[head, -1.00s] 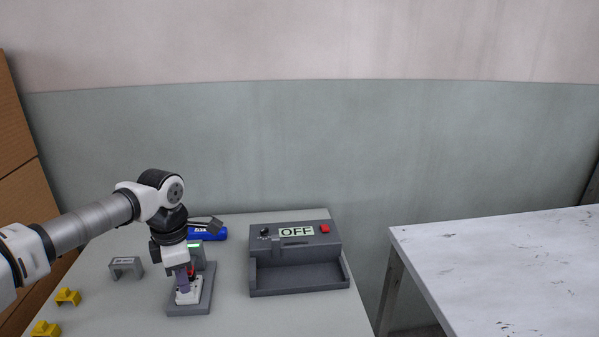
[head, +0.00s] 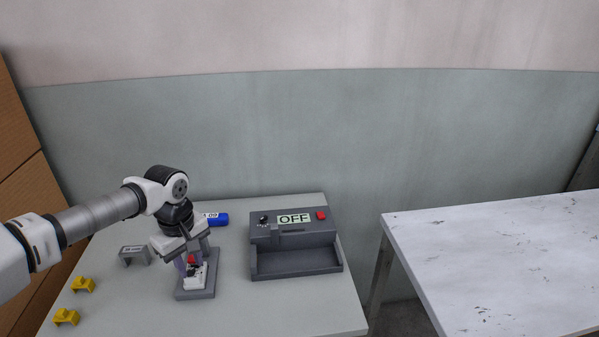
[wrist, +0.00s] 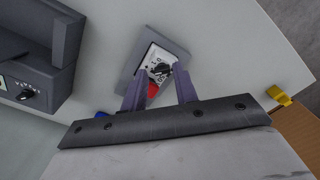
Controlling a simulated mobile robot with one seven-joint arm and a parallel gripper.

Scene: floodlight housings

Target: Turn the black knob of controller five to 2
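A small controller with a grey base (head: 183,295) and a white panel stands on the left table under my gripper. The wrist view shows its panel with a black knob (wrist: 160,69), printed marks around it and a red part (wrist: 153,90). No number five is legible on it. My gripper (wrist: 157,73) is open, with its two purple fingers apart on either side of the panel's knob area. I cannot tell whether either finger touches the knob. In the head view my gripper (head: 193,263) points down over the controller and partly hides it, including the knob setting.
A larger grey box (head: 295,262) with an OFF sign, a black knob and a red button stands to the right. A blue cylinder (head: 218,219) lies behind. A grey bracket (head: 134,255) and yellow pieces (head: 66,317) are at left. The right-hand table (head: 500,260) is empty.

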